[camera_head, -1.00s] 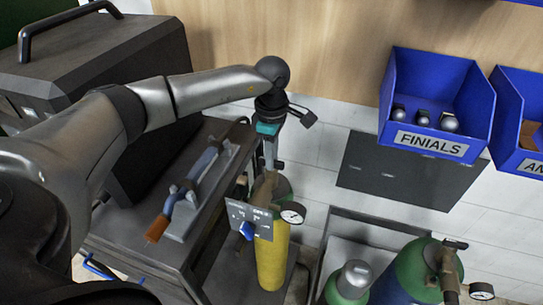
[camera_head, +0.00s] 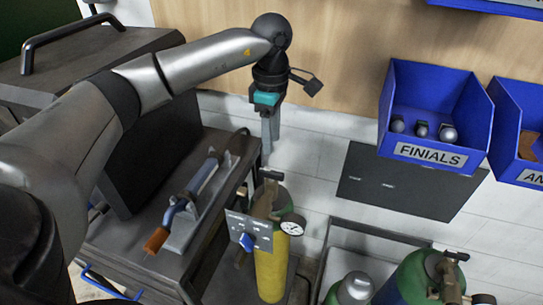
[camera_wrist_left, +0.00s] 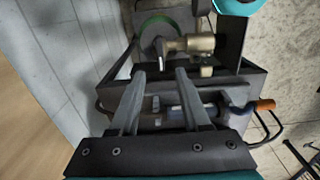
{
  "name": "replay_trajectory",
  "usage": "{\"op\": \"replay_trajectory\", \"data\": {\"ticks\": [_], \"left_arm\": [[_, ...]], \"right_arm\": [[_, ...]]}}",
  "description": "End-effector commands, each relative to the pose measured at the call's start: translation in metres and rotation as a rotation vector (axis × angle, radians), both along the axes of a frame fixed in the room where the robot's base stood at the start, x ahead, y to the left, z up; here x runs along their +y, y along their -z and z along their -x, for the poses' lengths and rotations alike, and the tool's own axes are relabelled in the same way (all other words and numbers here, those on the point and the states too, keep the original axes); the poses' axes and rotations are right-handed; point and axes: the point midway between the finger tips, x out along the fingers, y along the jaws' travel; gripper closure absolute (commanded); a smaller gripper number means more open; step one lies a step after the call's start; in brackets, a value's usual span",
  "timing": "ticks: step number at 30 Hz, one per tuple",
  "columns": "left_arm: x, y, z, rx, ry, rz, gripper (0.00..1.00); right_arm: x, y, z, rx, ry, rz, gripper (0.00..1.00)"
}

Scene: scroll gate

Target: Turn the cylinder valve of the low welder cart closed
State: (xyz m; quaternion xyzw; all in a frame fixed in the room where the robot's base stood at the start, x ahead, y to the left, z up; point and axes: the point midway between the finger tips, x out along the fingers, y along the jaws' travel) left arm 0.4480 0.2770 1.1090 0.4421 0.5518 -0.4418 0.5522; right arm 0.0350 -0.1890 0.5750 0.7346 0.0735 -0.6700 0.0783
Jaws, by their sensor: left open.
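The welder cart (camera_head: 205,262) is low and dark, with a yellow cylinder (camera_head: 271,275) with a green shoulder standing at its right end. A valve with a dark top handle (camera_head: 271,175) tops the cylinder. A grey plate with a blue knob (camera_head: 247,241) and a round gauge (camera_head: 292,225) sit beside the valve. My left gripper (camera_head: 269,148) points down just above the valve, apart from it, open and empty. In the left wrist view the open fingers (camera_wrist_left: 160,74) show before the brass valve body (camera_wrist_left: 195,43). My right gripper is out of view.
A torch with an orange tip (camera_head: 157,240) lies on the cart top beside a big dark welder box (camera_head: 150,150). Blue bins (camera_head: 430,152) hang on the wall.

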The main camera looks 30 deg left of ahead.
Motion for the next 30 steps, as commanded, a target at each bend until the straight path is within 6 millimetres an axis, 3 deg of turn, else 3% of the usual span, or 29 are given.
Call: {"op": "replay_trajectory", "data": {"ticks": [3,10,30], "left_arm": [[0.000,-0.027,-0.001,-0.004,0.000,0.000,0.53],[0.000,-0.053,0.000,-0.002,0.000,0.001,0.53],[0.000,-0.056,0.000,0.000,0.001,0.000,0.53]], "right_arm": [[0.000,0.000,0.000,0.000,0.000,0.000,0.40],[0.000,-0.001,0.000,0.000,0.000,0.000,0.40],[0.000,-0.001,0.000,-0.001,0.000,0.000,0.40]]}}
